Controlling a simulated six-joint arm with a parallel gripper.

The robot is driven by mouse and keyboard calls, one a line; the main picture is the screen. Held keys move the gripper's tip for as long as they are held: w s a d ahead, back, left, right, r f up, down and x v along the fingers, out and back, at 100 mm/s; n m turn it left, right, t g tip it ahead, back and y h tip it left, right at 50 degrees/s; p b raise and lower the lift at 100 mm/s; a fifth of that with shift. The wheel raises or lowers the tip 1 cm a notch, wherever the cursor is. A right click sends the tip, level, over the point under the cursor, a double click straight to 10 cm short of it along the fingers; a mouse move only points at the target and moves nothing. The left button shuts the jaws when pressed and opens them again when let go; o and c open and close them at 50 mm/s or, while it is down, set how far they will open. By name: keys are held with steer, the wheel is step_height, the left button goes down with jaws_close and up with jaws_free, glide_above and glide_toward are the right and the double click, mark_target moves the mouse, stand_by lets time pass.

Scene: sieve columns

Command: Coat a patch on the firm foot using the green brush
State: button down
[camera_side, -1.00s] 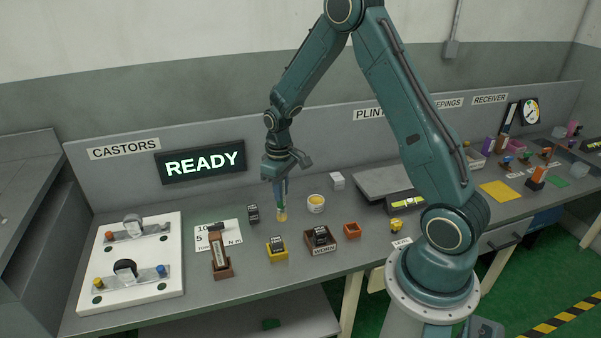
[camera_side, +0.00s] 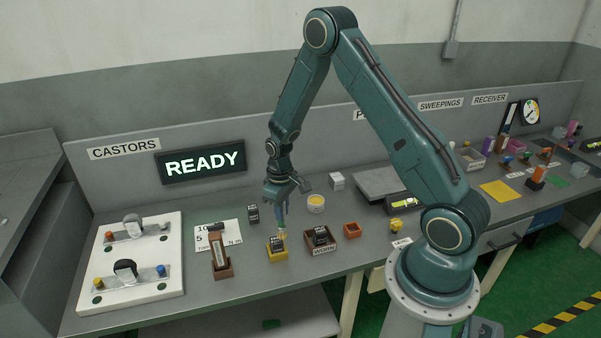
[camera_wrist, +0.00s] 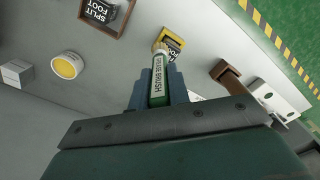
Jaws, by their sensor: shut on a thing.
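My gripper (camera_side: 281,210) is shut on the green brush (camera_wrist: 158,92), which points down, bristles first. The brush's pale bristle tip (camera_wrist: 160,47) is at the edge of the yellow holder (camera_side: 278,257). A black foot (camera_side: 276,243) sits in that holder; its white label shows only partly in the wrist view, so I cannot read its full name. I cannot tell whether the bristles touch the foot. A foot labelled SPLIT FOOT (camera_wrist: 98,12) lies in the brown tray marked WORN (camera_side: 322,250). A white pot with yellow contents (camera_side: 316,203) stands behind.
A small black block (camera_side: 253,214) stands behind the yellow holder. A lit sign reads READY (camera_side: 203,163).

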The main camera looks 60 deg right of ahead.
steer(key=shift+w+a+f, duration=0.3)
steer(key=shift+w+a, duration=0.15)
steer(key=shift+s+d+f, duration=0.2)
steer(key=shift+s+d, duration=0.3)
steer(key=shift+r, duration=4.1)
steer(key=shift+f, duration=0.1)
